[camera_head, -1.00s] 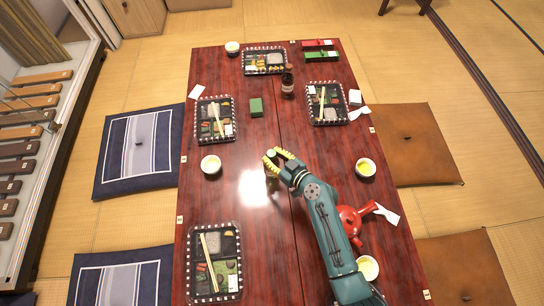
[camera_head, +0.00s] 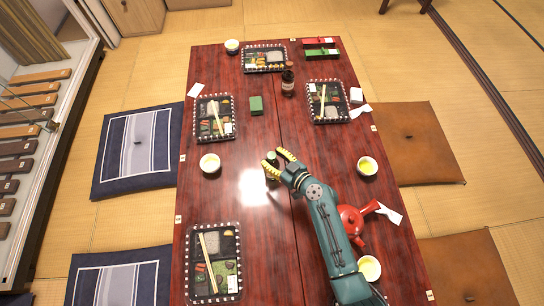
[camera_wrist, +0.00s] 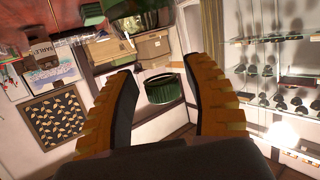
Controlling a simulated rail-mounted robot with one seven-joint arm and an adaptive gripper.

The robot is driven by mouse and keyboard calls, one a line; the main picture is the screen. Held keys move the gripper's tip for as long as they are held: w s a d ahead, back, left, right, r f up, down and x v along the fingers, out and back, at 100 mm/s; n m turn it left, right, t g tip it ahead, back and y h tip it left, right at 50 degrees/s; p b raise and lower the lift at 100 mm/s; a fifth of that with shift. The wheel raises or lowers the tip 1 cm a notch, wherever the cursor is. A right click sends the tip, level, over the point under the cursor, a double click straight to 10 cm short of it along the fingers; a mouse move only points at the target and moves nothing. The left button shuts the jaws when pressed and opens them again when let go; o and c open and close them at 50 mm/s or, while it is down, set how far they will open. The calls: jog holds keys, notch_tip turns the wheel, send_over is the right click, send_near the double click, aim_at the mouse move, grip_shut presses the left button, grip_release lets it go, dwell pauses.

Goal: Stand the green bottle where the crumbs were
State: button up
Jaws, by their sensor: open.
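My gripper (camera_head: 274,158) is open over the middle of the table, its yellow fingers pointing to the far left. A small dark green shape, seemingly the green bottle (camera_head: 272,174), shows at the fingers and is partly hidden by them. In the wrist view, a ribbed dark green cap-like piece (camera_wrist: 164,89) appears between the two spread fingers, with gaps on both sides. A larger green glassy part (camera_wrist: 138,18) shows above it, cut by the frame's top edge. I cannot tell whether either finger touches the bottle. I see no crumbs on the table.
Bento trays (camera_head: 214,262) with chopsticks line the red-brown table. A red teapot (camera_head: 350,219) is beside my arm. White cups (camera_head: 210,163) sit near both edges. The centre left is clear.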

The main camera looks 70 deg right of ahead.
jog(key=p+v, duration=0.2)
jog(key=v, duration=0.9)
jog(key=shift+s+a+p, duration=0.25)
jog(key=shift+s+p, duration=0.05)
jog(key=shift+p, duration=0.05)
jog(key=w+a+r+n+t+y, duration=0.2)
jog(key=w+a+r+n, duration=0.15)
jog(key=w+r, duration=0.95)
jog(key=w+a+r+n+t+y, duration=0.2)
jog(key=w+a+r+n, duration=0.15)
jog(key=w+r, duration=1)
jog(key=s+a+r+t, duration=0.1)
jog(key=a+r, duration=0.5)
jog(key=r, duration=0.3)
jog(key=s+a+r+m+t+y, duration=0.1)
jog(key=s+a+r+t, duration=0.1)
jog(key=a+r, duration=0.4)
jog(key=s+a+r+t+y, duration=0.1)
jog(key=a+r, duration=0.5)
jog(key=r, duration=0.7)
jog(key=shift+s+m+t, duration=0.3)
jog(key=shift+s+t, duration=0.4)
jog(key=shift+s, duration=0.05)
